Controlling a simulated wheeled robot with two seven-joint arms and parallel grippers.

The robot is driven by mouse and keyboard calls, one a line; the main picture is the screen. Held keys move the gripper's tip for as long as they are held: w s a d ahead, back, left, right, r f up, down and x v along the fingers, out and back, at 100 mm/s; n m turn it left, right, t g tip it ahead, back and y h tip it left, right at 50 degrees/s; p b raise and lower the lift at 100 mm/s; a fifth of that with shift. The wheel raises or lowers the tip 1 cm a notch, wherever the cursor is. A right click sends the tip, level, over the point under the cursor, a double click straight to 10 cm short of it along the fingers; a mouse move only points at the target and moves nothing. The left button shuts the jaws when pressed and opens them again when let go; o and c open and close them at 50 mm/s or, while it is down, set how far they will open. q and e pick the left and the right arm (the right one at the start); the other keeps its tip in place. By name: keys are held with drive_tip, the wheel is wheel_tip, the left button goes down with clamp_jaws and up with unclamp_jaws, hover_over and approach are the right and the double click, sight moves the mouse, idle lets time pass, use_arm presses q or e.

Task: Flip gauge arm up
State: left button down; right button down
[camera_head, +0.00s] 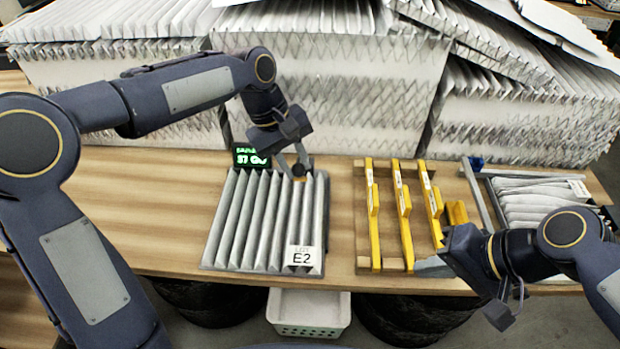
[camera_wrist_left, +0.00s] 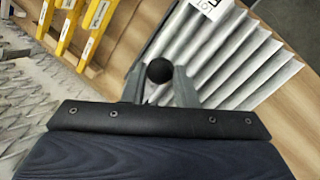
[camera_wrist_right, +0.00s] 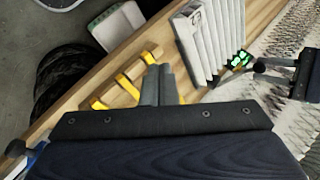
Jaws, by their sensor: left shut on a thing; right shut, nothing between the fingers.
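My left gripper (camera_head: 298,168) is at the far edge of a pleated grey filter (camera_head: 262,215) labelled "LOT E2". In the left wrist view its fingers are shut on a black ball knob (camera_wrist_left: 160,71), which looks like the end of the gauge arm. The rest of the gauge arm is hidden by the gripper. A dark gauge display (camera_head: 252,157) with green digits stands just left of the gripper. My right gripper (camera_head: 432,266) is shut and empty, low beside the yellow gauges; its closed fingers also show in the right wrist view (camera_wrist_right: 158,86).
Several yellow gauges (camera_head: 374,225) lie on a wooden rack (camera_head: 361,240). Another filter (camera_head: 535,200) lies at the right, beside a metal bar (camera_head: 478,195) with a blue end. Stacked filters (camera_head: 345,85) wall off the back. A white basket (camera_head: 308,312) sits below the table. Table left is clear (camera_head: 165,205).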

use_arm(q)
drive_tip(key=shift+w, duration=0.2)
drive_tip(key=shift+f, duration=0.1)
use_arm(e)
drive_tip(key=w+a+f+m+g+y, duration=0.1)
drive_tip(key=w+a+f+m+y, duration=0.1)
drive_tip(key=w+a+m+y, duration=0.25)
drive_tip(key=w+a+f+m+g+y, duration=0.1)
drive_tip(key=w+a+m+y, duration=0.1)
drive_tip(key=w+m+y, duration=0.35)
drive_tip(key=w+a+f+m+y, duration=0.2)
drive_tip(key=w+a+m, duration=0.3)
drive_tip(key=w, duration=0.4)
drive_tip(key=a+m, duration=0.1)
drive_tip(key=a, duration=0.7)
drive_tip(key=shift+w+a+r, duration=0.15)
drive_tip(key=shift+w+r, duration=0.05)
drive_tip(key=shift+r, duration=0.2)
use_arm(q)
drive_tip(key=shift+f, duration=0.1)
use_arm(e)
drive_tip(key=shift+w+r+m, duration=0.45)
drive_tip(key=shift+r+m, duration=0.05)
drive_tip(key=shift+r, duration=0.15)
use_arm(q)
drive_tip(key=shift+s, duration=0.1)
